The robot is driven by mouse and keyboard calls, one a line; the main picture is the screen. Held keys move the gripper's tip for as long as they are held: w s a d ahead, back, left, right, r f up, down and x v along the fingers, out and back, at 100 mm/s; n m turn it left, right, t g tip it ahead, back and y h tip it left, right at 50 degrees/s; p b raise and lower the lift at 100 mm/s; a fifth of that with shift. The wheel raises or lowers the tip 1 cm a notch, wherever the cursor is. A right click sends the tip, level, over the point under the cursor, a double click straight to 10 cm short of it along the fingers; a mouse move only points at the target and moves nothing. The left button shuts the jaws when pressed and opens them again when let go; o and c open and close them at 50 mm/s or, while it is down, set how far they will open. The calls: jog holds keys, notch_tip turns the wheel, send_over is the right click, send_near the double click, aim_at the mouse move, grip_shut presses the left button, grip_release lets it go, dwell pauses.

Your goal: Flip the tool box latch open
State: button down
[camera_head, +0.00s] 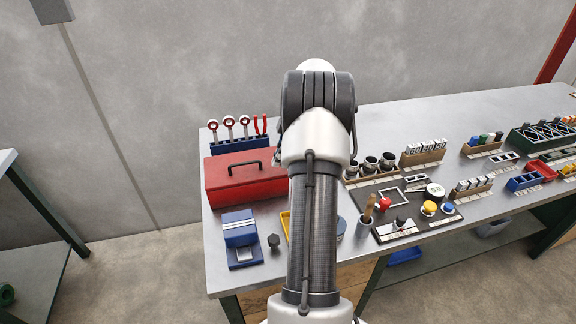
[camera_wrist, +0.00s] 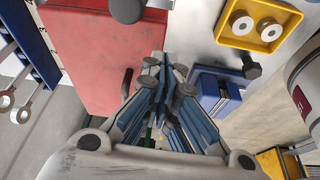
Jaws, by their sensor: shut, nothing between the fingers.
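The red tool box (camera_head: 245,182) stands at the left end of the workbench with its black handle (camera_head: 238,164) on the lid. My arm covers its right end in the head view. In the wrist view, the tool box (camera_wrist: 90,50) fills the upper left, and part of the dark handle (camera_wrist: 126,84) shows beside my fingers. My gripper (camera_wrist: 172,72) is shut and empty, its tips close to the tool box's edge; I cannot tell whether they touch. In the head view my gripper is hidden behind the arm. I cannot make out the latch in either view.
A blue rack (camera_head: 237,145) with red-handled tools stands behind the tool box. A blue vise (camera_head: 241,235) and a dark knob (camera_head: 273,241) sit in front. A yellow tray (camera_wrist: 236,36) holds two rings. Holders and small parts crowd the bench (camera_head: 400,105) rightward.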

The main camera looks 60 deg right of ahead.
jog(key=p+v, duration=0.1)
jog(key=v, duration=0.5)
jog(key=shift+w+d+r+p, duration=0.2)
jog(key=shift+r+p, duration=0.1)
